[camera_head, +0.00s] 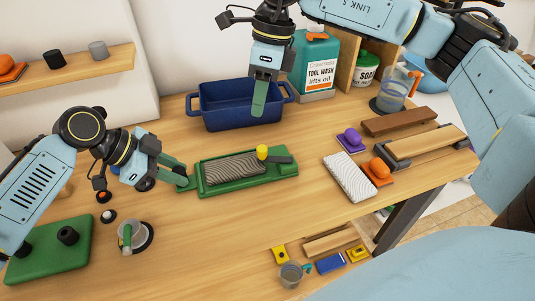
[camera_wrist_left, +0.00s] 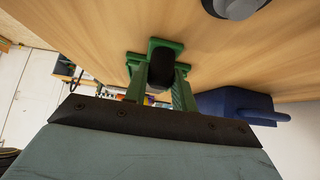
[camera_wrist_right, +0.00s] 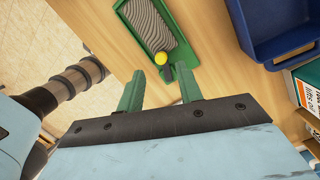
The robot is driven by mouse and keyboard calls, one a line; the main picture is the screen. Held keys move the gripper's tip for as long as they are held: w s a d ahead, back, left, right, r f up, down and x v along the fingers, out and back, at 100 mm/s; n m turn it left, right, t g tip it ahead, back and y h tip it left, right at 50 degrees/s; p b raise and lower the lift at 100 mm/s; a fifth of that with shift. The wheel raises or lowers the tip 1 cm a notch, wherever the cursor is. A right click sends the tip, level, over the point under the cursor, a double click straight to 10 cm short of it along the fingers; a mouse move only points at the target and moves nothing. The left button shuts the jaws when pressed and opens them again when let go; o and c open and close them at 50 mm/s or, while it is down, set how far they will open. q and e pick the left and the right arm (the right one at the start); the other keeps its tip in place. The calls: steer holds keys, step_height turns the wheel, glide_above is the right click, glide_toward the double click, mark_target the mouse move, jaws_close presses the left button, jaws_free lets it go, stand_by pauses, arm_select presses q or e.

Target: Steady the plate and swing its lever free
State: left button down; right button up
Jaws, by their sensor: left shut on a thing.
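The green plate (camera_head: 285,174) lies on the wooden bench with a grey ribbed pad (camera_head: 234,169) on it. Its lever (camera_head: 280,159) is a short dark bar with a yellow knob (camera_head: 262,152), lying at the pad's right end. My left gripper (camera_head: 183,183) is shut at the plate's left end. In the left wrist view its fingers close around a dark grip (camera_wrist_left: 160,72) at the plate's end. My right gripper (camera_head: 259,100) hangs in front of the blue bin, above and apart from the plate. Its fingers (camera_wrist_right: 159,88) are open and empty; the yellow knob (camera_wrist_right: 161,58) shows beyond them.
The blue bin (camera_head: 215,117) stands behind the plate, with a tool wash jug (camera_head: 318,62) beside it. A white ribbed block (camera_head: 349,177), a purple-knobbed piece (camera_head: 352,138) and an orange-knobbed piece (camera_head: 379,170) lie to the right. A cup (camera_head: 131,235) stands front left.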

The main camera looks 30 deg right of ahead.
mark_target(262, 148)
steer(key=shift+s+a+f+n+h, duration=0.3)
steer(key=shift+f+n+h, duration=0.15)
steer(key=shift+f, duration=0.15)
steer(key=shift+s+a+f+n+h, duration=0.15)
steer(key=shift+s+f+n+h, duration=0.1)
steer(key=shift+f+n+h, duration=0.25)
steer(key=shift+s+f+n+h, duration=0.3)
steer(key=shift+f+n, duration=0.15)
steer(key=shift+f, duration=3.75)
steer(key=shift+c, duration=0.2)
